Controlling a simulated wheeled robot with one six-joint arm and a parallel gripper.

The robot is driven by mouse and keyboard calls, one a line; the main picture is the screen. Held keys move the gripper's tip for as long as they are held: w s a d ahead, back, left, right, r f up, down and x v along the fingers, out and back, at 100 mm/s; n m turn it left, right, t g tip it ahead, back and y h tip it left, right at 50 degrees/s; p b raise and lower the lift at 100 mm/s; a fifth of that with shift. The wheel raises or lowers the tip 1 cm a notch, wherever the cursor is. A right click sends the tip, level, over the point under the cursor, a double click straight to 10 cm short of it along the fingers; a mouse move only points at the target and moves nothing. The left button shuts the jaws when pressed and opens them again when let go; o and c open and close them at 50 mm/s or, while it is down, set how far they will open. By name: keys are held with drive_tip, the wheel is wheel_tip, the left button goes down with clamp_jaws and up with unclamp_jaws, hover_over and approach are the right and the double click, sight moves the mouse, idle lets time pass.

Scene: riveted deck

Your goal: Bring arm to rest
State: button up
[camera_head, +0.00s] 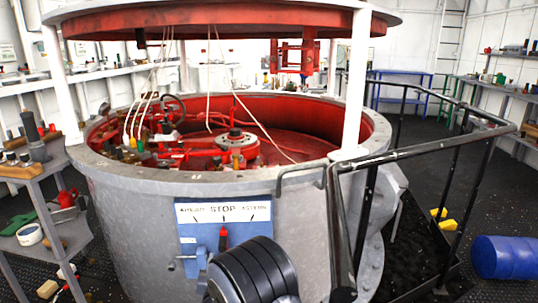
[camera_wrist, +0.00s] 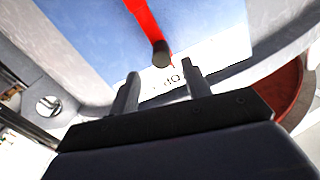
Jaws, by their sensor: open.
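My gripper (camera_wrist: 160,69) is open in the wrist view, its two dark fingers apart with nothing held between them. A red lever (camera_wrist: 145,20) with a dark round end (camera_wrist: 161,54) shows just beyond the fingertips; whether they touch cannot be told. In the head view the red lever (camera_head: 223,238) stands upright on a blue panel (camera_head: 200,240), under the STOP mark of a white label (camera_head: 223,212) reading AHEAD, STOP and ASTERN. My dark rounded arm link (camera_head: 255,272) is in front of the panel's lower part and hides my gripper there.
The panel is on a large round grey tank (camera_head: 130,215) with a red interior. A black handrail (camera_head: 450,160) is close on the right. A grey shelf (camera_head: 40,172) stands at left. A blue barrel (camera_head: 505,257) and yellow blocks (camera_head: 447,224) lie on the dark floor at right.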

sight(220, 245)
drive_tip(key=w, duration=0.5)
drive_tip(key=w+b, duration=0.1)
drive_tip(key=w, duration=0.1)
drive_tip(key=shift+w+a, duration=0.15)
drive_tip(key=shift+a, duration=0.15)
drive_tip(key=shift+w+a+p, duration=0.2)
drive_tip(key=shift+p, duration=0.15)
drive_tip(key=shift+s+a+n+p, duration=0.1)
drive_tip(key=shift+a+n+p, duration=0.2)
drive_tip(key=shift+a+n, duration=0.1)
